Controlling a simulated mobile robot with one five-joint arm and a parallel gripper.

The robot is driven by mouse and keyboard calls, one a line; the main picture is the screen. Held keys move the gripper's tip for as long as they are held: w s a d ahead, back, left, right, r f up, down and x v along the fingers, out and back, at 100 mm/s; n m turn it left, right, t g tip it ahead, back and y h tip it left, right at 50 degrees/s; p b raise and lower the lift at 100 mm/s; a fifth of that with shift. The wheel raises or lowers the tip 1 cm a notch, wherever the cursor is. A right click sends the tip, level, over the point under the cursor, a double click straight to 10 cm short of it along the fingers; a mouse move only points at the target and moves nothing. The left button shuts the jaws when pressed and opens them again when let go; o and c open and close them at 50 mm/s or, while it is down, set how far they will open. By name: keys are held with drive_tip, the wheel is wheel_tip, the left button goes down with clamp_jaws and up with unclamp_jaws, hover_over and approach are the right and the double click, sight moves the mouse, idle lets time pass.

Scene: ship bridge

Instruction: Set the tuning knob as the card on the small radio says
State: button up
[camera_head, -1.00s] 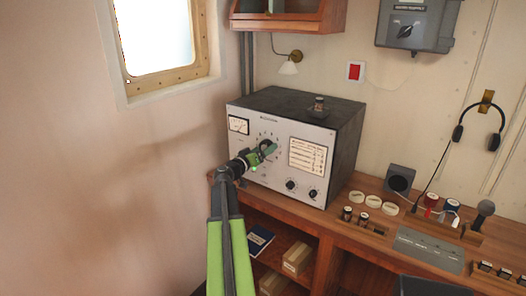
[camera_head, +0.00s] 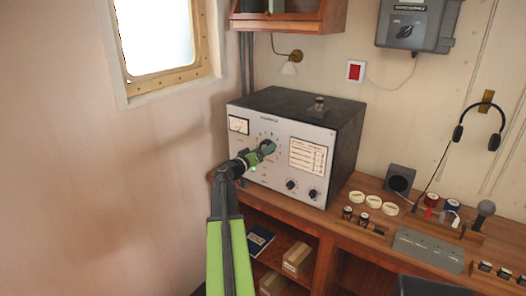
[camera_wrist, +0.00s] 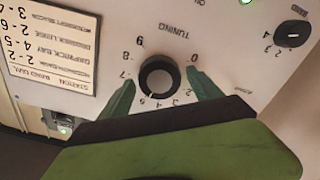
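The grey radio set (camera_head: 318,128) stands on the desk against the wall. My gripper (camera_head: 264,148) is at its front panel, over the tuning dial. In the wrist view, which is upside down, the black tuning knob (camera_wrist: 157,78) sits between the two green fingertips of my gripper (camera_wrist: 161,92). The fingers are open, with a visible gap on each side of the knob. The knob's light mark seems to point between 4 and 5. A printed card (camera_wrist: 48,40) on the panel lists stations with band and dial numbers, partly cut off; it also shows in the head view (camera_head: 307,157).
A band knob (camera_wrist: 291,33) is on the same panel. Two more knobs (camera_head: 302,190) are at its lower right. A small dark speaker box (camera_head: 399,178), white discs (camera_head: 374,202) and a microphone (camera_head: 485,209) are on the desk to the right. Boxes (camera_head: 297,257) lie on the shelf below.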

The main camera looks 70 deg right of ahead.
drive_tip(key=shift+o, duration=0.3)
drive_tip(key=v, duration=1.7)
drive_tip(key=shift+a, duration=0.2)
drive_tip(key=shift+w, duration=0.1)
